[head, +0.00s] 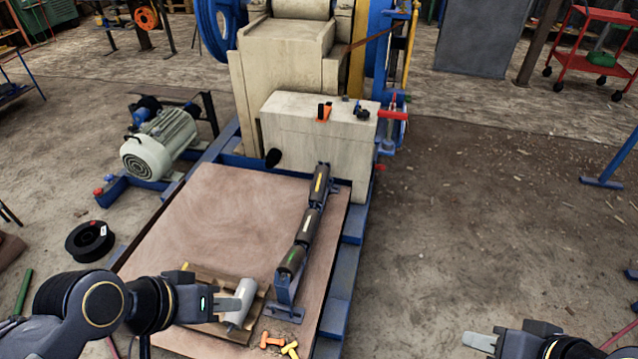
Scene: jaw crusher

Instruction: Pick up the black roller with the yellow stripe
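The black roller with the yellow stripe (320,184) is the farthest of three dark rollers in a row on a blue frame. It lies tilted along the row, close to the beige block. The middle roller (309,222) and the nearest roller (293,260) are also dark; the nearest has a small greenish mark. My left gripper (212,295) is at the lower left, beside a pale grey cylinder and apart from the striped roller. My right gripper (483,342) is at the bottom right, far from the rollers, with nothing visible in it. The finger openings of both are unclear.
The pale cylinder (241,299) lies on a wooden pallet (256,312). Orange and yellow pieces (278,343) lie near the frame's foot. The beige block (300,133) of the crusher stands behind the rollers. The brown board (215,215) left of them is mostly clear.

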